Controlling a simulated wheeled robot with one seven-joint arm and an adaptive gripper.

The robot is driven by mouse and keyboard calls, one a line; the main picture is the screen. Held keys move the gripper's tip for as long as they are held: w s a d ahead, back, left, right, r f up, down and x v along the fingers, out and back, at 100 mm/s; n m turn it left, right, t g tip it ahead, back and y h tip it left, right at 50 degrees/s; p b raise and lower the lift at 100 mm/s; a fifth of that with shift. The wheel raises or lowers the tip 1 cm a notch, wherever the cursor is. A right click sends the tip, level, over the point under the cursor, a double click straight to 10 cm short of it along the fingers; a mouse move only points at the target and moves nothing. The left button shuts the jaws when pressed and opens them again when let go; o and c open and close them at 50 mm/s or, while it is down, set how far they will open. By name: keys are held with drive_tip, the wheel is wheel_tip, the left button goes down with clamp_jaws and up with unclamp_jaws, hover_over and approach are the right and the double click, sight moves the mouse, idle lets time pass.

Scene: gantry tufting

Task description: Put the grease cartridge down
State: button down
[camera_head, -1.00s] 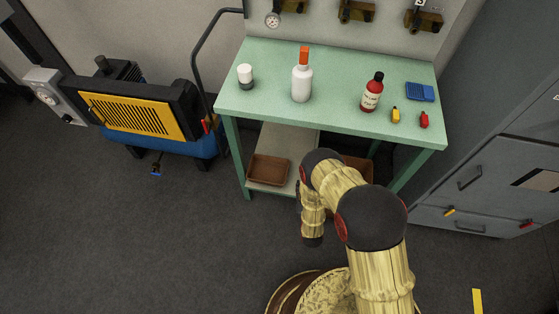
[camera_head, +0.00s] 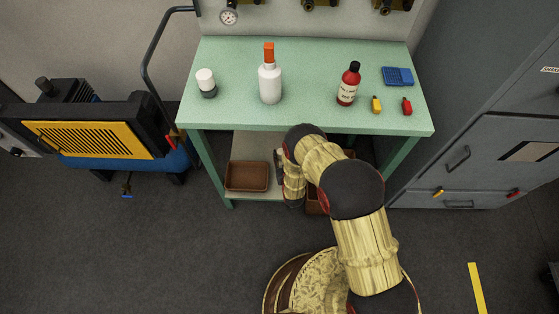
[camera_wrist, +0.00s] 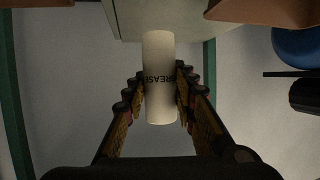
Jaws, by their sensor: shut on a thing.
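The grease cartridge (camera_wrist: 159,85) is a pale cylinder with dark lettering, seen in the wrist view. My gripper (camera_wrist: 160,100) is shut on it, with a finger on each side of its lower half in the picture. The cartridge's upper end shows against the pale lower shelf (camera_wrist: 165,18); I cannot tell whether it touches it. In the head view my arm hides the cartridge and most of the gripper, in front of the green workbench (camera_head: 300,120).
A brown tray (camera_head: 247,176) sits on the lower shelf, left; another is partly hidden. A compressor (camera_head: 100,140) stands left, grey drawers (camera_head: 480,165) right.

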drive_tip(key=w+f+b, duration=0.1)
drive_tip(key=f, duration=0.1)
drive_tip(key=w+f, duration=0.2)
drive_tip(key=shift+a+f+b, duration=0.1)
drive_tip(key=shift+f+b, duration=0.1)
drive_tip(key=shift+b, duration=0.2)
drive_tip(key=shift+w+f+b, duration=0.2)
drive_tip(key=shift+f+b, duration=0.2)
drive_tip(key=shift+f, duration=0.5)
drive_tip(key=shift+w+f+b, duration=0.15)
drive_tip(key=shift+f+b, duration=0.25)
drive_tip(key=shift+f, duration=0.45)
drive_tip(key=shift+f, duration=0.2)
drive_tip(key=c, duration=1.5)
unclamp_jaws()
drive_tip(key=shift+o, duration=0.2)
drive_tip(key=shift+r, duration=0.1)
